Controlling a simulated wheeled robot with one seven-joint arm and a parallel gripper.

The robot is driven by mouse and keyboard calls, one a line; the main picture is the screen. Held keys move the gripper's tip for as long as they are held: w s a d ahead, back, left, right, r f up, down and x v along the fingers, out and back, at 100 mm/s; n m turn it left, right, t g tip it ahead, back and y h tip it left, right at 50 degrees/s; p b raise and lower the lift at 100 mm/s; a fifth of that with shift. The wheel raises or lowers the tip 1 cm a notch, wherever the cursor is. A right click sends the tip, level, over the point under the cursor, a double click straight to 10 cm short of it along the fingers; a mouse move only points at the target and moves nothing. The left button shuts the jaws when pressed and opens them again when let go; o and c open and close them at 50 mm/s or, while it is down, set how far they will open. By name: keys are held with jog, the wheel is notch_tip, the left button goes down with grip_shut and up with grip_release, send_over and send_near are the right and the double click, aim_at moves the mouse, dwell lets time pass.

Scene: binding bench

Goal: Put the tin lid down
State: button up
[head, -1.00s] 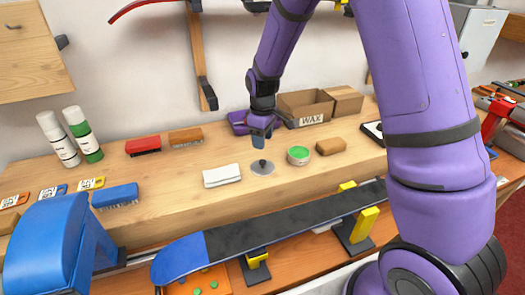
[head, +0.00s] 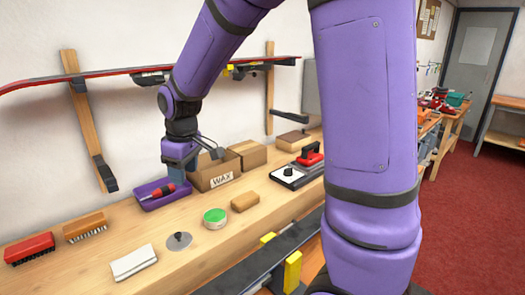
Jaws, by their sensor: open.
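The tin lid (head: 179,241), a grey disc with a small dark knob on top, lies flat on the wooden bench with its knob up. The round tin (head: 215,217) with green contents stands to its right and a little behind, apart from the lid. My gripper (head: 174,180) points down at the back of the bench, in front of or over the purple tray (head: 152,201). It is open, holds nothing that I can see, and is clear of the lid. Its fingertips are small and hard to make out.
A red-handled tool (head: 158,191) lies in the purple tray. A cardboard WAX box (head: 214,178) stands right of my gripper. A white folded cloth (head: 133,262) lies left of the lid, a tan block (head: 245,202) right of the tin. Brushes (head: 85,226) lie farther left.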

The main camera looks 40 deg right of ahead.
jog(key=s+d+r+m+t, duration=0.1)
jog(key=s+r, duration=0.5)
jog(key=s, duration=0.6)
jog(key=s+d+r+m+t, duration=0.2)
jog(key=s+r+m, duration=0.3)
jog(key=s, duration=0.7)
jog(key=shift+s+d+r+t, duration=0.15)
jog(key=shift+d+r+t, duration=0.15)
jog(key=shift+d+r, duration=0.3)
